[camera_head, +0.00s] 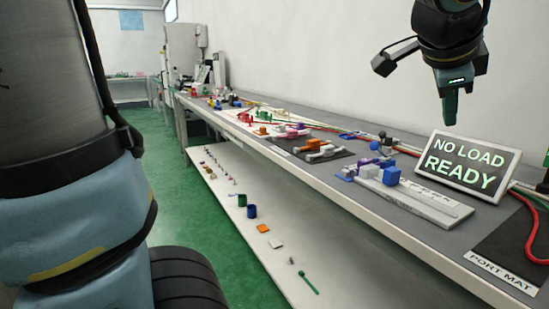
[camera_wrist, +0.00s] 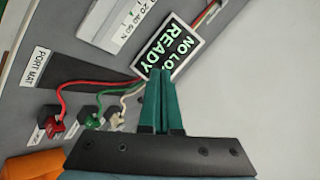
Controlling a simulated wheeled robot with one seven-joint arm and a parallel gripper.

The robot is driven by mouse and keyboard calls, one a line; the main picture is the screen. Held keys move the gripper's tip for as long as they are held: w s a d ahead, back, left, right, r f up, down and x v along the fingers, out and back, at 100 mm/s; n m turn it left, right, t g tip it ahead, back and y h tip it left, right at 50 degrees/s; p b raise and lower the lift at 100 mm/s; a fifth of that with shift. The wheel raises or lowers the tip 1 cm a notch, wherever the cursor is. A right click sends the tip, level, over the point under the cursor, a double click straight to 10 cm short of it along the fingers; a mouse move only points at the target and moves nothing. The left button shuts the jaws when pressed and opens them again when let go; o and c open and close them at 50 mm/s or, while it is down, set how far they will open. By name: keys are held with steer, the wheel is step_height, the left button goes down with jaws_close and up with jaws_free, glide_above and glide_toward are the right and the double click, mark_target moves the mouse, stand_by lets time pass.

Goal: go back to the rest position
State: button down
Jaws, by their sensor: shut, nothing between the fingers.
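My gripper (camera_head: 449,108) hangs in the air at the upper right in the head view, above and behind the sign. Its two teal fingers point down and are closed together with nothing between them. In the wrist view my gripper (camera_wrist: 161,84) shows its fingers side by side, shut, in front of the sign reading "NO LOAD READY" (camera_wrist: 188,46). The same sign (camera_head: 467,165) stands tilted on the bench in the head view. The fingers touch nothing that I can see.
The long bench (camera_head: 335,190) carries several lever fixtures, including one with blue blocks (camera_head: 391,176). The port mat (camera_head: 515,250) lies at the right. Red, green and white cables run to plugs, the red plug (camera_wrist: 55,127) among them. A lower shelf (camera_head: 262,265) holds small parts. Green floor lies left.

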steer(key=w+a+f+n+g+y, duration=0.1)
steer(key=w+a+f+n+y, duration=0.1)
steer(key=w+a+f+n, duration=0.45)
steer(key=w+a+f+n+g+y, duration=0.1)
steer(key=w+a+f+n+y, duration=0.25)
steer(key=a+f, duration=0.6)
steer(key=s+a+f+n+g, duration=0.1)
steer(key=s+a+f+n, duration=0.1)
steer(key=a+f+n, duration=0.5)
steer(key=s+a+f+n+g, duration=0.1)
steer(key=a+f+n+g, duration=0.2)
steer(key=a, duration=0.9)
step_height(320, 180, up, 20)
steer(key=t+p, duration=0.1)
steer(key=p, duration=1.9)
steer(key=shift+d+n+y, duration=0.2)
steer(key=shift+n+y, duration=0.15)
steer(key=shift+n, duration=0.05)
